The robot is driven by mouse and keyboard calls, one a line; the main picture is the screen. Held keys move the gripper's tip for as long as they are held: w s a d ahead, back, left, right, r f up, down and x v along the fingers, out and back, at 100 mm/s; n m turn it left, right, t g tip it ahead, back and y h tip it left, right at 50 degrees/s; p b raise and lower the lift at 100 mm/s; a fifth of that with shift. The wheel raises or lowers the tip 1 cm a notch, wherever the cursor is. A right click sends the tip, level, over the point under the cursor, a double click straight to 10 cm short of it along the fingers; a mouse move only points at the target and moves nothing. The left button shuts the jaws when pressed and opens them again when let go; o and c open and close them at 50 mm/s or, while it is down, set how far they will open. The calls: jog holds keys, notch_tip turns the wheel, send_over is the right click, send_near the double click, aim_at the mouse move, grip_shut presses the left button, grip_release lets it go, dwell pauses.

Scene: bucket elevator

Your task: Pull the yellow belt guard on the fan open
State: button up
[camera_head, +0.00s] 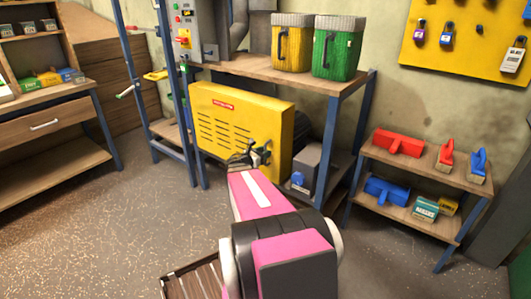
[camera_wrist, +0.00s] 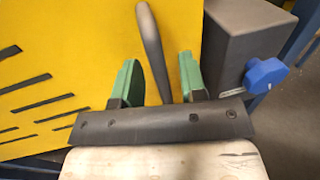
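The yellow belt guard (camera_head: 225,112) with dark slots and a small red label stands upright under the wooden bench, and looks closed. It fills the left of the wrist view (camera_wrist: 65,60). My gripper (camera_head: 262,152) is in front of the guard's right part. In the wrist view its two green fingers (camera_wrist: 160,75) are apart, with the guard's dark bar handle (camera_wrist: 151,45) between them. Contact cannot be told. In the head view my gripper hides the handle.
A grey box with a blue knob (camera_head: 298,180) stands just right of the guard; the knob also shows in the wrist view (camera_wrist: 265,73). Blue bench legs (camera_head: 328,140) stand beside it. A low shelf (camera_head: 425,172) with red and blue tools is at right. Floor in front is mostly open.

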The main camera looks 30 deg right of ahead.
jog(key=shift+w+d, duration=0.1)
jog(key=shift+d, duration=0.45)
grip_shut()
jog(key=shift+a, duration=0.1)
